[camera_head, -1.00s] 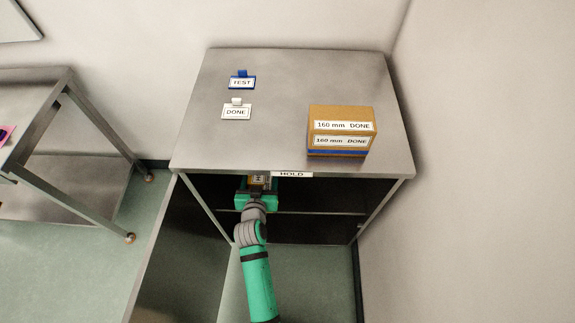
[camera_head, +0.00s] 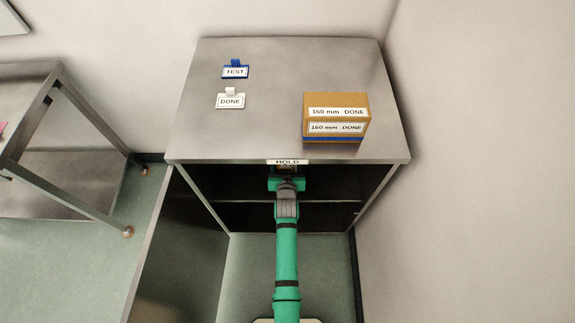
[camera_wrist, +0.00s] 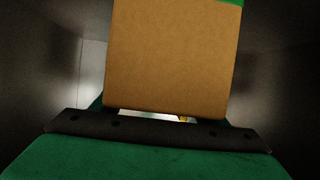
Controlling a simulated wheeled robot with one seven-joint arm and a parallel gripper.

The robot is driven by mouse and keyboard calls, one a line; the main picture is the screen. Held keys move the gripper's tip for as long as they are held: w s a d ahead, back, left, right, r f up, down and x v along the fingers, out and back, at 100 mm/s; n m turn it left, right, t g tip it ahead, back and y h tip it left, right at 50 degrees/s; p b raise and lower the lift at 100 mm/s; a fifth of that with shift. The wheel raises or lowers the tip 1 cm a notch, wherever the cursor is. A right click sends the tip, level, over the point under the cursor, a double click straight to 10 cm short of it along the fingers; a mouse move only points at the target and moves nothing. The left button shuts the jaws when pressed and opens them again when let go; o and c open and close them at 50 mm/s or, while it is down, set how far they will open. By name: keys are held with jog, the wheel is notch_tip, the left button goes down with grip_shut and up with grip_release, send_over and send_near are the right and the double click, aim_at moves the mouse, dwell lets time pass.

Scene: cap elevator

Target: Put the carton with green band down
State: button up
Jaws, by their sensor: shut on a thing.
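My gripper (camera_head: 287,176) reaches into the open compartment under the HOLD label at the front of the steel cabinet. In the wrist view it is shut on the carton with green band (camera_wrist: 172,55), a brown cardboard box with a strip of green at its top right edge. In the head view only a small part of the carton shows, under the cabinet top's front edge. The fingertips are hidden behind the carton. Whether the carton touches the shelf (camera_head: 330,201) cannot be seen.
An open door panel (camera_head: 175,250) stands left of my arm. A steel table (camera_head: 60,180) is at the left.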

jog(key=shift+w+d+f, duration=0.15)
jog(key=shift+f, duration=1.4)
jog(key=shift+f, duration=0.1)
jog(key=o, duration=1.8)
jog(key=shift+f, duration=0.15)
jog(key=s+f+v, duration=0.1)
jog(key=f+v, duration=0.1)
jog(key=v, duration=3)
jog(key=shift+t, duration=0.9)
jog(key=s+r, duration=1.4)
jog(key=r, duration=0.1)
jog(key=shift+s+r, duration=0.1)
jog(key=shift+s, duration=0.15)
